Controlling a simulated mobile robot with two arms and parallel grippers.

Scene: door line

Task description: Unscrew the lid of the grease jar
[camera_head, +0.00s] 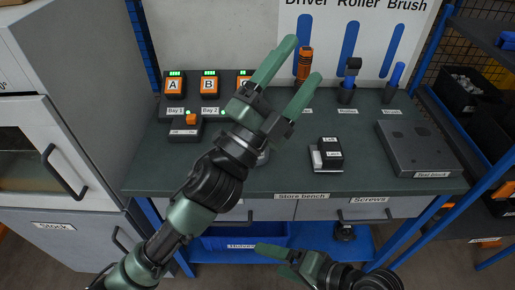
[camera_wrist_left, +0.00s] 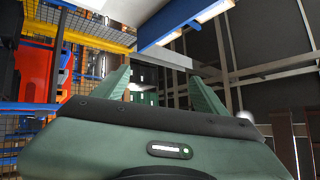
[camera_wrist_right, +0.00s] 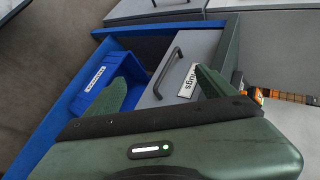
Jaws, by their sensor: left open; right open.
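I cannot make out a labelled grease jar in any view. A small rounded light object (camera_head: 263,157) shows on the bench just behind my left gripper's wrist, mostly hidden by it, and I cannot tell what it is. My left gripper (camera_head: 305,57) is open and empty, raised over the bench with its fingers pointing to the back right. Its fingers also show apart in the left wrist view (camera_wrist_left: 160,85). My right gripper (camera_head: 270,258) is open and empty, low in front of the bench, near the blue bin. Its fingers show apart in the right wrist view (camera_wrist_right: 165,75).
Tools stand at the back. A blue bin (camera_head: 215,244) sits below. A blue-framed rack (camera_head: 490,175) bounds the right.

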